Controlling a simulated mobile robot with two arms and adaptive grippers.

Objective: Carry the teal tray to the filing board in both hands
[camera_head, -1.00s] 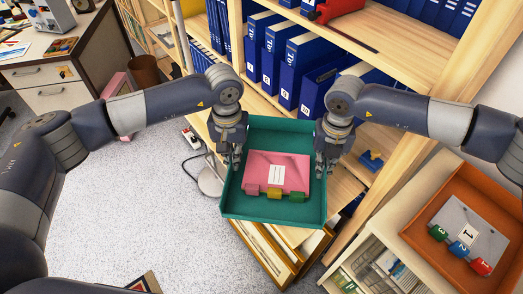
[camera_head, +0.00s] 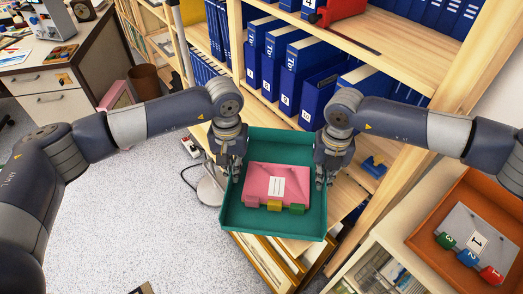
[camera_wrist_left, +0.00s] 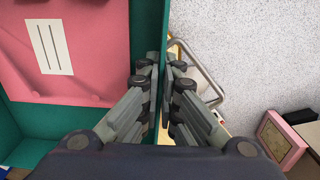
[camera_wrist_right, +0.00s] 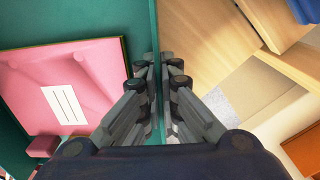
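The teal tray (camera_head: 229,214) is in the middle of the head view, in front of the shelf unit, and looks nearly level. A pink plate (camera_head: 277,181) with a white lined label lies in it, with pink, yellow and green tabs (camera_head: 274,206) along its near edge. My left gripper (camera_head: 236,174) is shut on the tray's left wall; its fingers straddle the wall in the left wrist view (camera_wrist_left: 160,80). My right gripper (camera_head: 324,180) is shut on the right wall, also seen in the right wrist view (camera_wrist_right: 158,78). I cannot tell which thing is the filing board.
An orange tray (camera_head: 419,239) on a pale cabinet at right holds a grey plate (camera_head: 472,225) with numbered green, blue and red tabs. Wooden shelves (camera_head: 290,120) with blue binders (camera_head: 287,65) stand behind. Framed prints (camera_head: 262,262) lean below the tray. Open floor (camera_head: 120,220) is at left.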

